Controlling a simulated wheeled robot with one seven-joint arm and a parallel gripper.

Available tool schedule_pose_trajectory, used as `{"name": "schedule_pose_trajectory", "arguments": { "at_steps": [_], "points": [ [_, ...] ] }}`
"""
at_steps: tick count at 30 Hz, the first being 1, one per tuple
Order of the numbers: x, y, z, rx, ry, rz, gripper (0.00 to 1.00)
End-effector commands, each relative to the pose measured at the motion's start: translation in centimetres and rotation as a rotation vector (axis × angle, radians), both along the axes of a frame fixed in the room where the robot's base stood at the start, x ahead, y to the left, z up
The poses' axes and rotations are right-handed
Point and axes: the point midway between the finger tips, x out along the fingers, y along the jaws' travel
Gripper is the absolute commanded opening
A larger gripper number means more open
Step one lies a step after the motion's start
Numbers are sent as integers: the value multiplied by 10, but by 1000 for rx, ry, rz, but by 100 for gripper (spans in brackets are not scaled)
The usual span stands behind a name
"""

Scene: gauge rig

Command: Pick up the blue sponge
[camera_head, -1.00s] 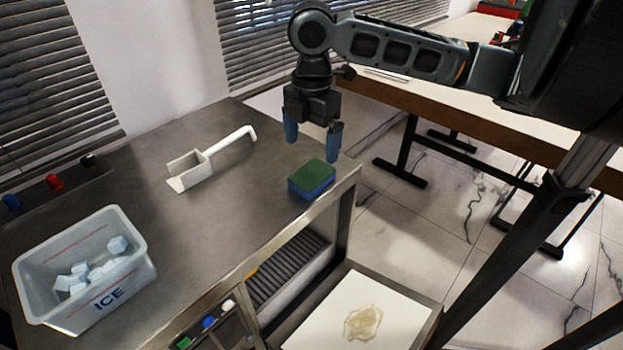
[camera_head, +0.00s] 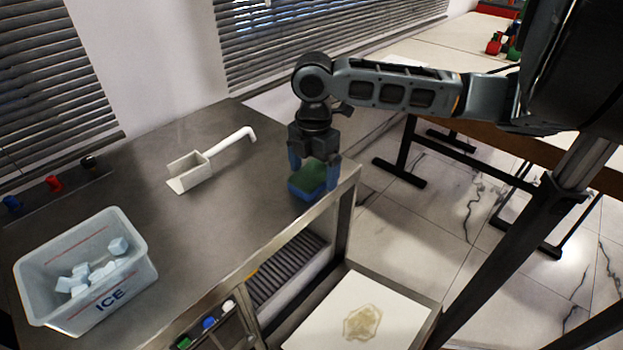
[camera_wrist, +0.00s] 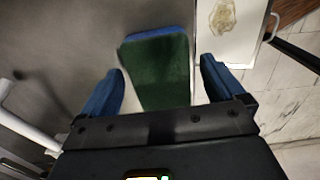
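The blue sponge (camera_head: 308,182) has a dark green top layer and lies on the metal counter near its right edge. My gripper (camera_head: 314,178) points down over it, with one blue finger at each side of the sponge. In the wrist view the green top of the sponge (camera_wrist: 158,75) shows between the two open fingers (camera_wrist: 163,88). A gap shows on both sides, so the fingers look apart from the sponge. Whether the fingertips touch the counter cannot be told.
A white scoop (camera_head: 190,172) lies on the counter (camera_head: 200,235) to the left. An ICE bin (camera_head: 45,255) with several cubes stands at the front left. Below the counter's right end is a white board (camera_head: 385,312) with a yellowish stain (camera_head: 362,322). A long table (camera_head: 470,125) stands behind.

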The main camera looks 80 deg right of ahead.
Motion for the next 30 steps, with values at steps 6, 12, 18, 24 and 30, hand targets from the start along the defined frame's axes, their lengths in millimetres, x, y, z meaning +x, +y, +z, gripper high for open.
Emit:
{"name": "schedule_pose_trajectory", "arguments": {
  "at_steps": [6, 12, 18, 24, 30],
  "points": [
    [0, 0, 0, 0, 0, 0, 74],
    [0, 0, 0, 0, 0, 0, 55],
    [0, 0, 0, 0, -1, 0, 40],
    [0, 0, 1, 0, -1, 0, 40],
    [6, 0, 7, 0, -1, 0, 40]
  ]
}}
